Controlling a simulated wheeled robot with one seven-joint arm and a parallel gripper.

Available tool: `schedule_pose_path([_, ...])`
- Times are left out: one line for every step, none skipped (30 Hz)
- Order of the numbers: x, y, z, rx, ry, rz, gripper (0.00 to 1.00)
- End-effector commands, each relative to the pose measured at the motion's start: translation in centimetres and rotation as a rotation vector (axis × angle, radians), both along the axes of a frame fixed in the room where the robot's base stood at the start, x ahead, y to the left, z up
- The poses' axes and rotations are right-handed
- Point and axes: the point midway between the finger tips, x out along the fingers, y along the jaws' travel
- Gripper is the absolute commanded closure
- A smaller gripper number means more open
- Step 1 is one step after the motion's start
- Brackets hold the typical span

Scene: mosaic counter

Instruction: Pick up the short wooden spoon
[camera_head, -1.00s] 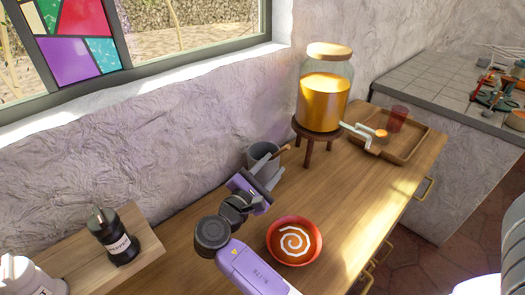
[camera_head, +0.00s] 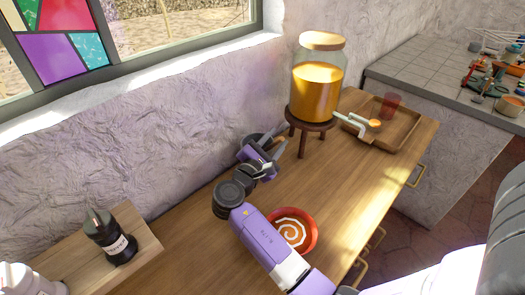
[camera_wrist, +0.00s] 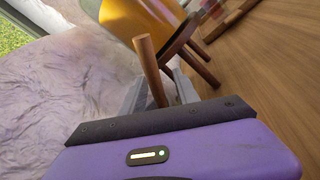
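A round wooden handle (camera_wrist: 148,68), which looks like the spoon's, rises between my gripper's fingers in the wrist view, leaning to the left at its top. Its lower end is hidden behind my gripper's body. My gripper (camera_wrist: 160,88) has its fingers spread, with a finger on each side of the handle and a visible gap. In the head view my gripper (camera_head: 280,147) is by the wall, left of the jar stand, in front of the grey pot (camera_head: 251,141), which is mostly hidden. The spoon's head is not visible.
The amber jar (camera_head: 317,90) stands on a wooden stool (camera_head: 306,139) just right of my gripper. A red bowl (camera_head: 313,233) is beside my arm. A wooden tray (camera_head: 403,143) lies beyond. The dark bottle (camera_head: 113,240) is at lower left.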

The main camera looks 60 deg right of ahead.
Motion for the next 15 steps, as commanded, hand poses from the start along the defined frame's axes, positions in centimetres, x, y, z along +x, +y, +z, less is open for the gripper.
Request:
schedule_pose_path([0.00, -0.03, -0.02, 0.000, 0.000, 0.000, 0.63])
schedule_pose_path([0.00, -0.02, -0.02, 0.000, 0.000, 0.000, 0.63])
schedule_pose_path([0.00, -0.01, -0.02, 0.000, 0.000, 0.000, 0.63])
schedule_pose_path([0.00, -0.01, -0.02, 0.000, 0.000, 0.000, 0.63])
schedule_pose_path([0.00, 0.00, -0.02, 0.000, 0.000, 0.000, 0.63])
schedule_pose_path([0.00, 0.01, -0.02, 0.000, 0.000, 0.000, 0.71])
schedule_pose_path([0.00, 0.01, -0.02, 0.000, 0.000, 0.000, 0.77])
schedule_pose_path([0.00, 0.01, -0.02, 0.000, 0.000, 0.000, 0.83])
schedule_pose_path([0.00, 0.02, -0.02, 0.000, 0.000, 0.000, 0.90])
schedule_pose_path([0.00, 0.02, -0.02, 0.000, 0.000, 0.000, 0.96])
schedule_pose_path([0.00, 0.02, -0.02, 0.000, 0.000, 0.000, 1.00])
schedule_pose_path([0.00, 0.02, -0.02, 0.000, 0.000, 0.000, 1.00])
schedule_pose_path([0.00, 0.03, -0.02, 0.000, 0.000, 0.000, 1.00])
schedule_pose_path([0.00, 0.03, -0.02, 0.000, 0.000, 0.000, 1.00])
schedule_pose_path([0.00, 0.03, -0.03, 0.000, 0.000, 0.000, 1.00])
